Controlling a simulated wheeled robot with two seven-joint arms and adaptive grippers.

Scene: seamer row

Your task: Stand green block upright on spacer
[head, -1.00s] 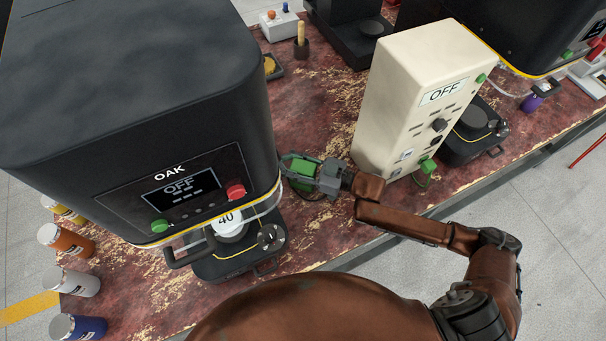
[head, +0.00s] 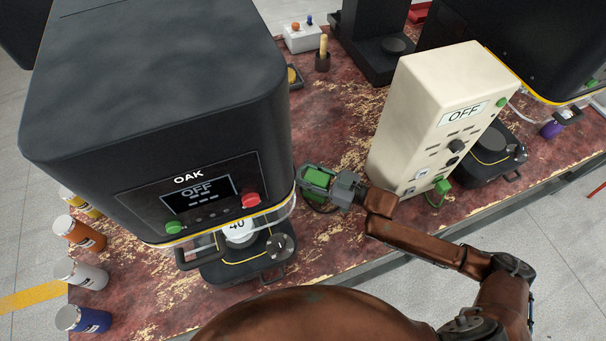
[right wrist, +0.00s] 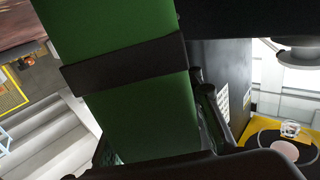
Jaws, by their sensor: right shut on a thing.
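My right gripper (head: 318,183) is shut on a green block (head: 317,178), just right of the black OAK machine and above the table. In the right wrist view the green block (right wrist: 145,120) fills the middle, with a dark band across it, and looks tilted. A white round piece marked 40 (head: 238,232) sits on the OAK machine's lower plate, left of the gripper and apart from it. It may be the spacer; I cannot tell for sure. The machine's overhang hides part of it. My left gripper is not in view.
The OAK machine (head: 160,90) has a clear guard and a handle in front. A cream box reading OFF (head: 435,110) stands right of my gripper, with a green plug (head: 442,186). The worn red table (head: 335,130) is clear behind the gripper.

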